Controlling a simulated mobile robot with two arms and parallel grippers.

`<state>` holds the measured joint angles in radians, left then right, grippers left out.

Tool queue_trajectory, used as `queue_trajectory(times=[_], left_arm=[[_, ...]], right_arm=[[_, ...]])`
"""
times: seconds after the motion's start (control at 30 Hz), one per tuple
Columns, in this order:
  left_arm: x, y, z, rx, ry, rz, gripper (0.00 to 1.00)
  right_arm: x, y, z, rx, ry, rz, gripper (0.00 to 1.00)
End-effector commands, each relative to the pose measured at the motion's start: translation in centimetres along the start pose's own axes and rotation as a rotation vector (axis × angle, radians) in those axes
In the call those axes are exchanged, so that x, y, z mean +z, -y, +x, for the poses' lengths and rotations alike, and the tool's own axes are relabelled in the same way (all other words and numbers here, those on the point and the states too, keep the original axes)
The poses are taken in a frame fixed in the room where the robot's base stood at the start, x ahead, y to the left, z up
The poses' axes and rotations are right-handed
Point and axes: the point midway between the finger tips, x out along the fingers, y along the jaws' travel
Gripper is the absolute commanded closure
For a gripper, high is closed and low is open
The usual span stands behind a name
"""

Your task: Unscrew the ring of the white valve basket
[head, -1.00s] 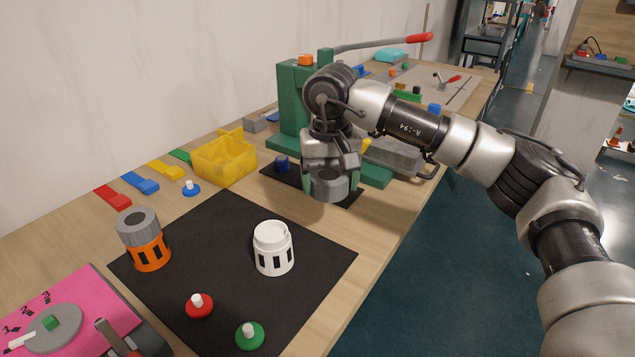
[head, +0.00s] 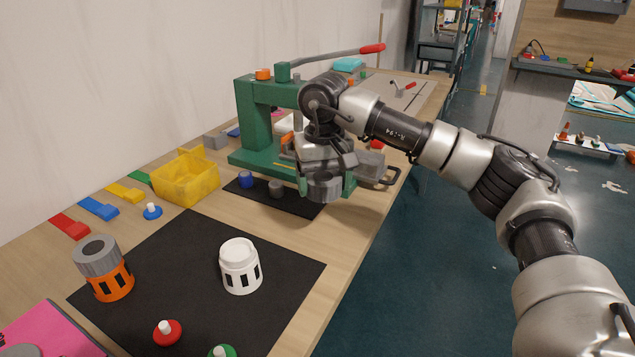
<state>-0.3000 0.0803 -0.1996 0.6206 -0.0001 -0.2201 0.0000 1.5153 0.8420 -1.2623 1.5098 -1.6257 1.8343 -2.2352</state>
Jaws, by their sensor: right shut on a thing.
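The white valve basket (head: 240,268) stands upright on the black mat, with dark slots around its side. Its top shows a white collar with no grey ring on it. My right gripper (head: 322,182) points down and is shut on a grey ring (head: 325,189), held above the table's right edge, beyond the basket and apart from it. My left gripper is not in view.
An orange basket (head: 112,285) with a grey ring on top stands at the mat's (head: 180,270) left. A green press (head: 258,120) stands behind my right gripper. A yellow bin (head: 185,180), a red knob (head: 167,333) and a small dark mat (head: 300,208) lie nearby.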

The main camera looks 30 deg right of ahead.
Motion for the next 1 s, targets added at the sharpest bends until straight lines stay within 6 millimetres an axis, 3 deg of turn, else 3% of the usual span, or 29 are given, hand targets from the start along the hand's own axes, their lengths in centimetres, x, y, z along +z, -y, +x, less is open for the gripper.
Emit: queue_trajectory(times=[0.27, 0.87, 1.0], left_arm=[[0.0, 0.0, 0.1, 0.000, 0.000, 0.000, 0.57], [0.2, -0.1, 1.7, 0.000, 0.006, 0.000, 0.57], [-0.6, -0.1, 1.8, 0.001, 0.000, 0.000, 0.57]], right_arm=[[0.0, 0.0, 0.2, 0.000, 0.000, 0.000, 0.47], [0.0, 0.0, 3.0, 0.000, 0.000, 0.000, 0.47], [0.0, 0.0, 3.6, 0.000, 0.000, 0.000, 0.47]])
